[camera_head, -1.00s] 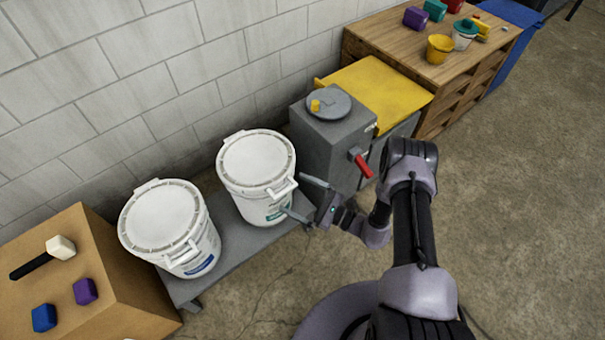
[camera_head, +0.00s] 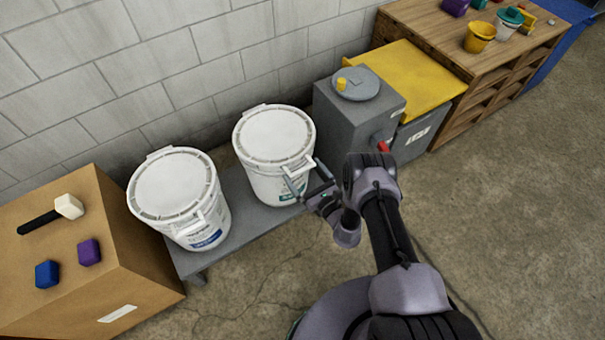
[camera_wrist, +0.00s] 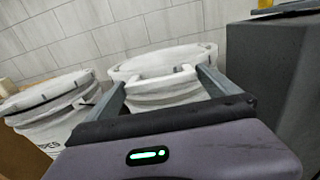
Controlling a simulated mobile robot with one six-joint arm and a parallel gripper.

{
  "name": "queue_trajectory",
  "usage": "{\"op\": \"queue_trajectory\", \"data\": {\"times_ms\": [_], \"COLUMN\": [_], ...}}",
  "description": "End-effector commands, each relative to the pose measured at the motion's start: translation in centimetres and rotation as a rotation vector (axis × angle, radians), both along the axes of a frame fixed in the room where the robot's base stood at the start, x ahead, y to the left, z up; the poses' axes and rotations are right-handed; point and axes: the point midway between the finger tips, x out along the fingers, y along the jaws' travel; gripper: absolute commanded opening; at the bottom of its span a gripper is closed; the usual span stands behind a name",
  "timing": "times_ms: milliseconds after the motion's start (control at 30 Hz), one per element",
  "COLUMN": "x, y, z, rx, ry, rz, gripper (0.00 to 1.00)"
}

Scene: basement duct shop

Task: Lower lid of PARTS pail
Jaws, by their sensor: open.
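Two white pails stand side by side with their lids on. The right pail (camera_head: 275,180) has a green label whose words I cannot read; its white lid (camera_head: 273,134) looks flat on the rim, with a handle tab at the front right. The left pail (camera_head: 205,228) has a blue label; in the wrist view the letters "PES" show on this pail (camera_wrist: 62,124). My gripper (camera_head: 304,171) is open and empty at the right pail's front tab. In the wrist view the fingers stand on either side of that tab (camera_wrist: 162,82); contact cannot be told.
The pails stand on a low grey platform (camera_head: 238,232) against the block wall. A grey box (camera_head: 350,120) with a red lever (camera_head: 384,147) stands close right of the right pail. A cardboard box (camera_head: 135,255) with a mallet (camera_head: 68,206) stands left. Floor in front is clear.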

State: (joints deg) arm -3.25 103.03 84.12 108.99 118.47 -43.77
Motion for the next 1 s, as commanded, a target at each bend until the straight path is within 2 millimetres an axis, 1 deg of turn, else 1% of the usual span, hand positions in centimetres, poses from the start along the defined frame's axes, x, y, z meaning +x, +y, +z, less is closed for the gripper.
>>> {"op": "queue_trajectory", "data": {"times_ms": [133, 400, 467, 500, 767, 800, 833, 900, 967, 1000], "x": [0.8, 1.0, 1.0, 1.0, 0.9, 0.9, 0.9, 1.0, 1.1, 1.2], "y": [0.6, 0.7, 0.7, 0.7, 0.7, 0.7, 0.7, 0.7, 0.8, 0.8], "z": [0.0, 0.1, 0.1, 0.1, 0.0, 0.0, 0.0, 0.4, 1.5, 2.5], "rx": [0.0, 0.001, 0.001, 0.001, 0.0, 0.0, 0.0, -0.003, -0.011, -0.023], "ry": [0.0, 0.001, 0.001, 0.001, 0.001, 0.001, 0.001, 0.006, 0.019, 0.034], "rz": [0.0, 0.0, 0.0, 0.0, 0.0, 0.001, 0.001, 0.001, 0.002, 0.001], "gripper": [1.0, 1.0, 0.9, 0.82, 0.31, 0.23, 0.22, 0.22, 0.21, 0.21]}}
